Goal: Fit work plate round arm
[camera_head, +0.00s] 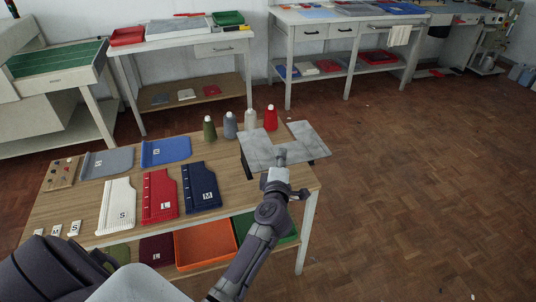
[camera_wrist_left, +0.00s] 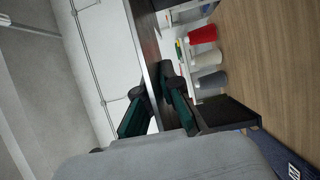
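The grey work plate (camera_head: 307,138) stands raised on dark legs at the right end of the wooden table, with a slot in it. My left gripper (camera_head: 282,158) is at its front edge. In the left wrist view the two dark green fingers of this gripper (camera_wrist_left: 153,82) lie either side of a dark bar, which looks like the plate's edge (camera_wrist_left: 143,35). Whether they press on it is unclear. A dark leg (camera_wrist_left: 228,114) shows beside them. I cannot make out the arm that the plate fits round. My right gripper is out of view.
Several thread cones, one red (camera_head: 271,118), stand behind the plate. White, red (camera_head: 160,195) and navy (camera_head: 201,187) garment pieces lie left of it on the table (camera_head: 75,205). An orange tray (camera_head: 205,245) is on the shelf below. Open floor lies to the right.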

